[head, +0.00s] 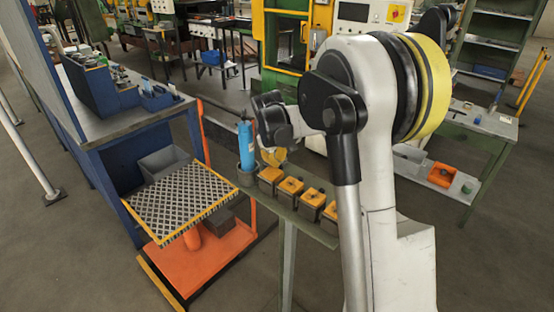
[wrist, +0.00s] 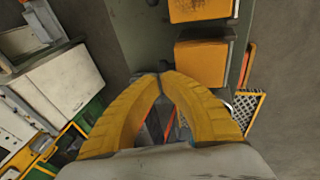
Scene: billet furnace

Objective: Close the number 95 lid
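A row of small dark boxes with orange-yellow lids stands on a narrow green bench in the head view. The nearest to my gripper (head: 273,157) is the left-end lid (head: 271,174), followed by a second lid (head: 290,186), a third lid (head: 314,198) and another at the right. No number is readable, so I cannot tell which is 95. In the wrist view my two yellow fingers (wrist: 163,76) meet at their tips, with nothing clearly held. A small dark knob shows just beyond the tips. Two orange lids (wrist: 200,62) lie above and right of the fingers.
A blue bottle (head: 246,146) stands at the left end of the green bench (head: 287,213). A blue workbench (head: 125,125) and an orange cart (head: 203,262) with a patterned plate (head: 182,198) are at the left. A low table with an orange box (head: 441,175) is at the right.

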